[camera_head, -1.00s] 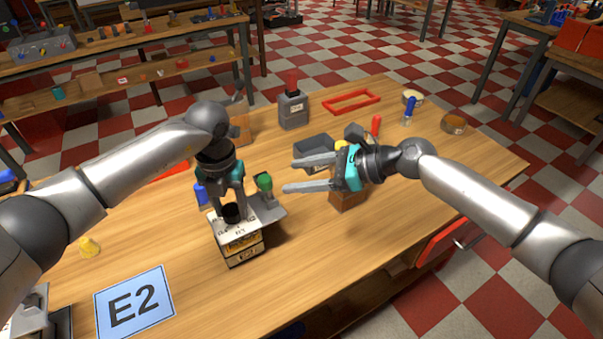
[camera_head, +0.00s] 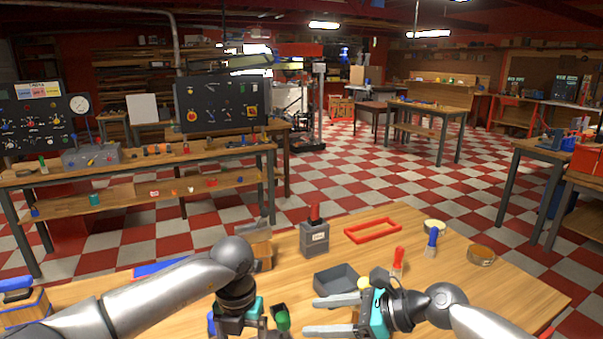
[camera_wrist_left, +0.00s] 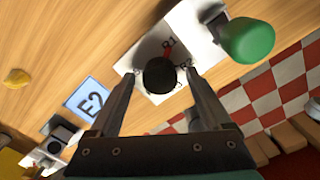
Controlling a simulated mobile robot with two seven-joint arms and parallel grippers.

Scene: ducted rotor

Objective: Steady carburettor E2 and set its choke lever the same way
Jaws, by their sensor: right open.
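The carburettor marked by the E2 card is mostly below the head view. In the left wrist view its pale top plate (camera_wrist_left: 190,35) shows with a round black knob (camera_wrist_left: 160,75), a small red mark and printed letters. A green knob (camera_wrist_left: 247,40) stands beside it and also shows in the head view (camera_head: 283,320). My left gripper (camera_wrist_left: 160,74) has one finger on each side of the black knob, with gaps visible; its fingertips are hidden in the head view. My right gripper (camera_head: 313,316) is open and empty, its fingers pointing left towards the green knob.
The blue E2 card (camera_wrist_left: 90,98) lies on the table.

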